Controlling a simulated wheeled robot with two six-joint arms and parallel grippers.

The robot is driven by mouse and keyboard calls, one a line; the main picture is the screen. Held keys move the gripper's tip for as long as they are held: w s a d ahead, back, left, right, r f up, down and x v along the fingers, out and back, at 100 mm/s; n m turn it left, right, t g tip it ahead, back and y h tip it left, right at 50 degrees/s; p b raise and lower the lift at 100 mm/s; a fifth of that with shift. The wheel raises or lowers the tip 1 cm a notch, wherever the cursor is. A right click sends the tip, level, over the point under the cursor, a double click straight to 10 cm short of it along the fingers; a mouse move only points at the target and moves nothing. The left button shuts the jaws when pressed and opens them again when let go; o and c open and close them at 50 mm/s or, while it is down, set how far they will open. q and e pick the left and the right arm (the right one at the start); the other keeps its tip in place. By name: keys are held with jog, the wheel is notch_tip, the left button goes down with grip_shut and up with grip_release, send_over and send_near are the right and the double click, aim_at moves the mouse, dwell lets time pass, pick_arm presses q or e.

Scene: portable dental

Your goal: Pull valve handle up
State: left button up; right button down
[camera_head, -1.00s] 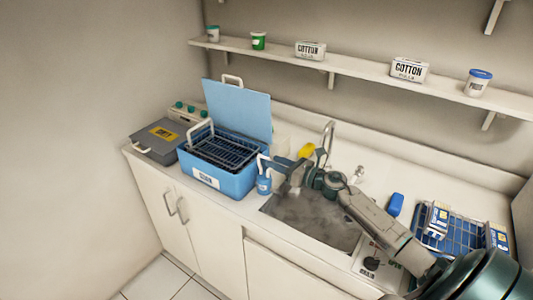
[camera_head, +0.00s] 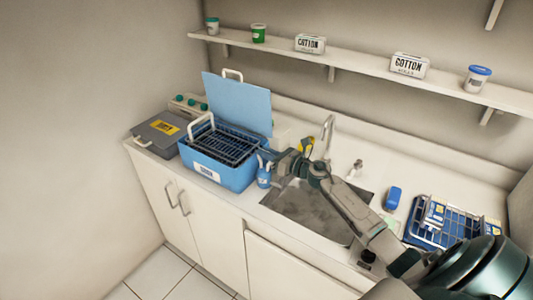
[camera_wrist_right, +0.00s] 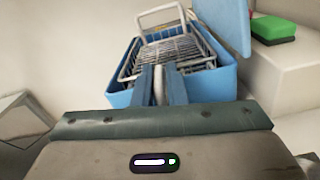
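I cannot pick out a part that is surely the valve handle. The blue box (camera_head: 225,172) stands open on the counter, its lid (camera_head: 238,108) raised, with a wire basket (camera_head: 228,147) inside. A white loop handle (camera_head: 200,124) stands at the basket's left end, and shows at the far end in the right wrist view (camera_wrist_right: 161,14). My right gripper (camera_head: 271,158) is at the box's right end. In the right wrist view its two fingers (camera_wrist_right: 160,72) point at the basket, slightly apart, with a pale strip between them; whether they grip it is unclear. My left gripper is not in view.
A grey case (camera_head: 157,135) is left of the box; a blue rack (camera_head: 437,222) is at right. A shelf (camera_head: 350,70) runs above.

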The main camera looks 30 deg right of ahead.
jog(key=shift+r+p, duration=1.15)
jog(key=shift+r, duration=0.7)
jog(key=shift+f, duration=0.1)
jog(key=c, duration=1.5)
grip_release()
jog(key=shift+s, duration=0.1)
